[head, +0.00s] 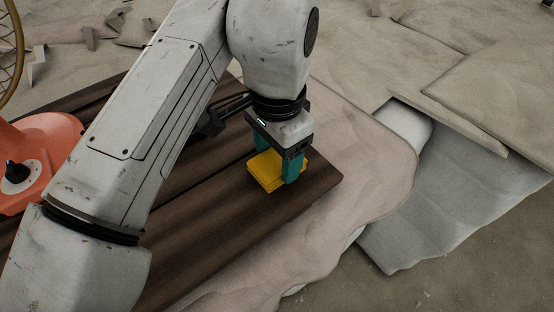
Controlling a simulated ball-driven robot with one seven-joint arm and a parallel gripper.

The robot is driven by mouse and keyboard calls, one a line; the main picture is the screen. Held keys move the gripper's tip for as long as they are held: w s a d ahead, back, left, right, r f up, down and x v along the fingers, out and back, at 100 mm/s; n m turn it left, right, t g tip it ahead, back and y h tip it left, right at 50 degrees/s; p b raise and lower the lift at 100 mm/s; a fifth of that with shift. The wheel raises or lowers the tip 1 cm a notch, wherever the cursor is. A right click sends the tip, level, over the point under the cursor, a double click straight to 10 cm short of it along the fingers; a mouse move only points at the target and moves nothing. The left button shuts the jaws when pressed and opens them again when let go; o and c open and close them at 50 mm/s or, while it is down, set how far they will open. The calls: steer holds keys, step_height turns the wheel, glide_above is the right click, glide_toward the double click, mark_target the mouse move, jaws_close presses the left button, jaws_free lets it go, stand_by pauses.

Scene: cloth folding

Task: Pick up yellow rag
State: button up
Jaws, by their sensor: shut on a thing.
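The yellow rag (264,174) lies folded into a small layered stack near the right end of the dark wooden board (314,184). My gripper (275,168) points down at it with its green fingers on either side. The fingers are shut on the rag. Part of the rag is hidden behind the front finger. I cannot tell whether the rag rests on the wood or is slightly lifted.
An orange fan-like object (45,150) with a dark knob stands on the board at the left. A pinkish cloth (370,160) and a grey-white sheet (450,195) lie right of the board. Rubble slabs (490,95) lie behind.

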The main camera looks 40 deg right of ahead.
steer(key=shift+r+p, duration=0.75)
steer(key=s+r+p, duration=0.1)
steer(key=r+p, duration=0.1)
steer(key=s+r+p, duration=0.1)
steer(key=r, duration=0.1)
steer(key=s+r+p, duration=0.1)
steer(key=r+p, duration=0.1)
steer(key=shift+d+p, duration=0.1)
steer(key=shift+p, duration=0.2)
steer(key=s+r, duration=0.5)
steer(key=s, duration=0.6)
steer(key=shift+d+r, duration=0.25)
steer(key=shift+d, duration=0.15)
steer(key=o, duration=0.6)
steer(key=shift+c, duration=0.2)
steer(key=c, duration=0.4)
